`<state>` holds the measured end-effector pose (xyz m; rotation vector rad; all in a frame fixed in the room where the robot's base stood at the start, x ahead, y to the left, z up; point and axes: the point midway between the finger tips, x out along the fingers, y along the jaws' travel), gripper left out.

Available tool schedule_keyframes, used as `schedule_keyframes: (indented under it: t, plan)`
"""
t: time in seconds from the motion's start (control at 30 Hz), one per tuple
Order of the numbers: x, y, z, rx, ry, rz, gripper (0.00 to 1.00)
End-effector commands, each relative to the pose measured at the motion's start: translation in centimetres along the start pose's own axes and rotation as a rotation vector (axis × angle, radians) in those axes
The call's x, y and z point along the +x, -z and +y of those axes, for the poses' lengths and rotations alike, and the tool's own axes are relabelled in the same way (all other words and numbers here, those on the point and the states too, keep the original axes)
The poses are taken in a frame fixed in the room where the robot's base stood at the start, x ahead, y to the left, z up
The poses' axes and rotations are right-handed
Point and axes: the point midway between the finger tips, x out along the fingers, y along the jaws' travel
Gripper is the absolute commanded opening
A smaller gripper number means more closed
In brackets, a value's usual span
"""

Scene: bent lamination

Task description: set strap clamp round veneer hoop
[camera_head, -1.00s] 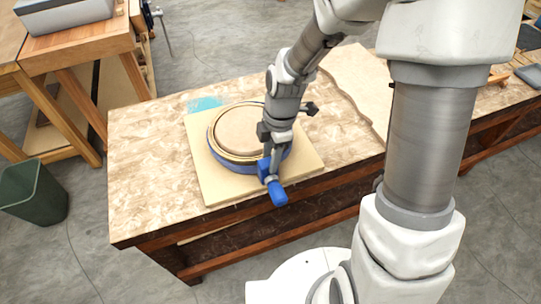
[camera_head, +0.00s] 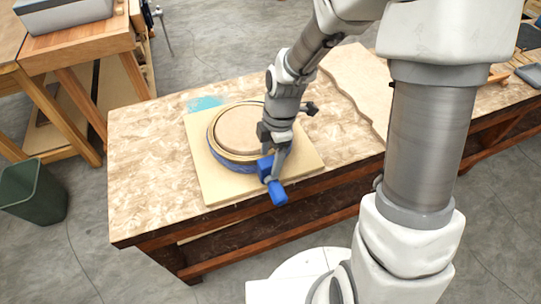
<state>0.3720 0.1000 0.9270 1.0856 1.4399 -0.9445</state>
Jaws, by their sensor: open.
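The veneer hoop (camera_head: 213,140) is a pale ring around a round tan form, lying on a square board (camera_head: 210,185) on the bench. The strap clamp's blue band (camera_head: 228,163) shows low around the hoop's near left side; its far side is hidden. The clamp's blue buckle and handle (camera_head: 277,192) stick out at the hoop's near right side. My gripper (camera_head: 275,160) points down beside the hoop, its fingers at the blue buckle. The jaws are open; whether they touch the buckle is too small to tell.
The workbench (camera_head: 140,160) has a clear left half. A teal patch (camera_head: 205,104) lies behind the board. A wavy-edged wooden sheet (camera_head: 362,85) lies to the right. A green bin (camera_head: 35,190) stands on the floor at left.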

Motion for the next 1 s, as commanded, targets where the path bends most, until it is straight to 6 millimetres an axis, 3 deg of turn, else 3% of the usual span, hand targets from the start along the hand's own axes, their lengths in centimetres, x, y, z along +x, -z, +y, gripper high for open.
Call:
schedule_keyframes:
  t: [0.13,0.27,0.7,1.0]
  plan:
    - [-0.4,0.0,0.0,0.000,-0.001,0.000,0.77]
    - [-2.0,0.0,0.1,0.000,-0.004,-0.001,0.77]
    - [-12.6,0.0,0.1,0.001,-0.006,-0.002,0.77]
    - [-16.9,0.0,0.0,0.000,-0.002,-0.001,0.77]
